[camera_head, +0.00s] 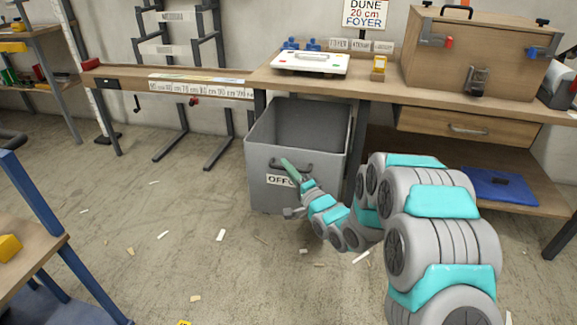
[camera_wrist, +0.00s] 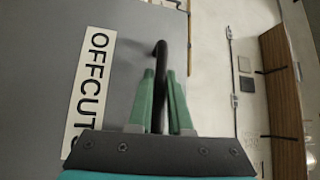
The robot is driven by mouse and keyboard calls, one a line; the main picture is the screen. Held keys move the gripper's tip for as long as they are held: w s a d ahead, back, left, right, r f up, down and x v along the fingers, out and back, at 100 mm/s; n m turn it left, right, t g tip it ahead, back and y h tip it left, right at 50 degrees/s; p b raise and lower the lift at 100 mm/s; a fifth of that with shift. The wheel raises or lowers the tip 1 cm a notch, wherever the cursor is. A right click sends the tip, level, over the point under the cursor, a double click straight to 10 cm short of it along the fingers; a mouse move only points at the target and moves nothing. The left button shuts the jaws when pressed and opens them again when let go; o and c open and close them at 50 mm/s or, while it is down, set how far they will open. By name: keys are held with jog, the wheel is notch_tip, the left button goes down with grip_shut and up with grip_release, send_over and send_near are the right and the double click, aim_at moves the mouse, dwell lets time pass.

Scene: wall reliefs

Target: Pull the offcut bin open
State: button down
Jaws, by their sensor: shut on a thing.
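The grey offcut bin (camera_head: 322,192) stands at the bench's front, its open top showing an inside that looks empty. Its front also fills the left of the wrist view (camera_wrist: 45,55), with a white OFFCUTS label (camera_wrist: 88,95) that is partly cut off by my gripper. A dark bar handle (camera_wrist: 160,52) is on that front. My gripper (camera_wrist: 161,78) has its green fingers on either side of the handle and is shut on it. In the head view my gripper (camera_head: 289,167) is at the bin's front, covering part of the label (camera_head: 278,180).
A workbench (camera_head: 380,90) runs along the wall, with a wooden chest (camera_head: 475,60) on top and a drawer (camera_head: 470,125) to the right of the bin. A blue-legged table (camera_head: 40,215) is at the left. The floor before the bin is open, with scattered scraps.

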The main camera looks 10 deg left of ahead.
jog(key=shift+s, duration=0.5)
jog(key=c, duration=1.1)
grip_release()
jog(key=shift+c, duration=0.2)
jog(key=shift+d, duration=0.1)
jog(key=v, duration=0.7)
jog(key=shift+s+d+b, duration=0.2)
jog(key=shift+s+b, duration=0.1)
jog(key=shift+b, duration=0.1)
jog(key=shift+f, duration=0.1)
